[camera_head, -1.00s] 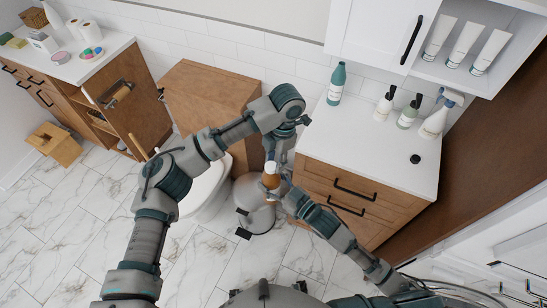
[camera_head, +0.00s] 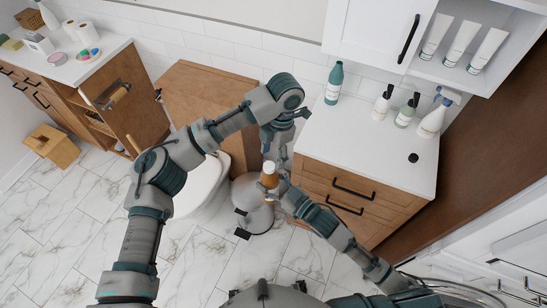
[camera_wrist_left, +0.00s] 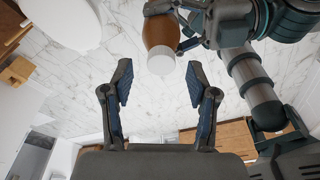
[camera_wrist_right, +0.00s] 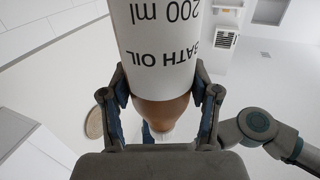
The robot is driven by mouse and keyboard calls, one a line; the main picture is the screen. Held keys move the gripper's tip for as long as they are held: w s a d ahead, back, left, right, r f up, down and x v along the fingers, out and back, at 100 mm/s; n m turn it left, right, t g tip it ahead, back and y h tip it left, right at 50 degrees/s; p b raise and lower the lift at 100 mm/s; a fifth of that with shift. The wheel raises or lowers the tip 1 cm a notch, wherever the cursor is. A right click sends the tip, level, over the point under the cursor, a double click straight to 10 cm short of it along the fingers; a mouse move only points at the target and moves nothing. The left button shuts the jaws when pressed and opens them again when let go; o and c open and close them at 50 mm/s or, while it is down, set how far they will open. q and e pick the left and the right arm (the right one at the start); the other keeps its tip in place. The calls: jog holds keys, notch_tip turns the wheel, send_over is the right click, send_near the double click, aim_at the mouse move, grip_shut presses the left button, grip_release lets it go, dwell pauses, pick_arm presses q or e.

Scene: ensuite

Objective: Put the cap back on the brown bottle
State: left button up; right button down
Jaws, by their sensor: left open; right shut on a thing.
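The brown bottle (camera_head: 269,181) is upright in my right gripper (camera_head: 278,192), above the floor in front of the wooden drawers. The right wrist view shows its white BATH OIL label (camera_wrist_right: 165,45) and brown shoulder (camera_wrist_right: 160,112) between the fingers of my right gripper (camera_wrist_right: 163,88). A white, cap-like top (camera_wrist_left: 161,62) sits at the mouth end of the brown bottle (camera_wrist_left: 159,33) in the left wrist view; I cannot tell how firmly it is seated. My left gripper (camera_wrist_left: 158,84) is open and empty, its fingers apart just short of the white top.
The white counter (camera_head: 350,145) at right holds a teal bottle (camera_head: 335,84), several pump and spray bottles, and a small black round piece (camera_head: 413,158). A round bin (camera_head: 256,215) and the toilet (camera_head: 205,185) stand below. Marble floor is clear at lower left.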

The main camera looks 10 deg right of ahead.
pick_arm(q)
jog(key=shift+r, duration=0.8)
jog(key=shift+c, duration=0.3)
